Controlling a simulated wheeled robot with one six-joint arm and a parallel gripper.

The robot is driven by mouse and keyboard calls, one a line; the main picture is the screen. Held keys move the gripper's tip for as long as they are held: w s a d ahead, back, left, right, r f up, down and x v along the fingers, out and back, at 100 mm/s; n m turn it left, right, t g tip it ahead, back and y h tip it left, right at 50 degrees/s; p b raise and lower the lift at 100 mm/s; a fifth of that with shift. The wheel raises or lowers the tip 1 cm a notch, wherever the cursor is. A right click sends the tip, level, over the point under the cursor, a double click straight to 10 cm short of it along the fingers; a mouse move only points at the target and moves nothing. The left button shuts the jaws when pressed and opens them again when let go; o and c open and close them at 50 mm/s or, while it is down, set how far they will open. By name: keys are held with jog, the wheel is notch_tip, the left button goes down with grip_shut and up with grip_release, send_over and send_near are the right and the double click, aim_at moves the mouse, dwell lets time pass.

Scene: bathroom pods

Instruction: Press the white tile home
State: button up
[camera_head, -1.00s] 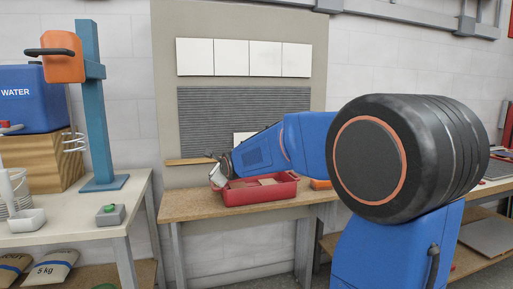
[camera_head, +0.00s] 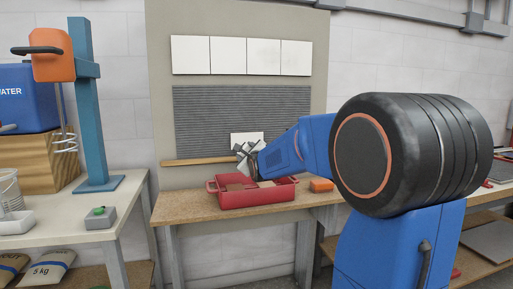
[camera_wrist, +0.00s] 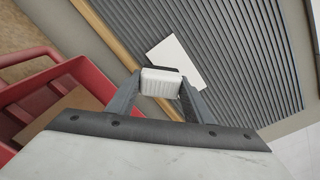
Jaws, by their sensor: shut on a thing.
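A white tile (camera_head: 247,138) lies on the grey ribbed adhesive bed (camera_head: 205,115), just above a wooden ledge (camera_head: 195,161). It also shows in the wrist view (camera_wrist: 181,55), tilted by the camera's angle and partly hidden by what I hold. My gripper (camera_wrist: 160,86) is shut on a small white block with a dark backing (camera_wrist: 161,84). In the head view my gripper (camera_head: 246,158) is at the lower part of the tile, in front of the board. I cannot tell whether the block touches the tile.
A red tray (camera_head: 232,199) with brownish pieces stands on the wooden bench (camera_head: 180,207) below. An orange item (camera_head: 321,184) lies right of it. A row of white tiles (camera_head: 240,55) is fixed above the bed. A side table (camera_head: 75,220) is at the left.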

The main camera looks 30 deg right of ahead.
jog(key=w+d+r, duration=0.1)
jog(key=w+d, duration=0.4)
jog(key=shift+r+t+h, duration=0.3)
jog(key=shift+h, duration=0.1)
jog(key=shift+x, duration=0.8)
dwell(1.5)
jog(key=shift+s, duration=0.15)
dwell(0.6)
send_near(247, 140)
jog(key=shift+s+f, duration=0.1)
jog(key=shift+s, duration=0.1)
dwell(0.6)
dwell(0.6)
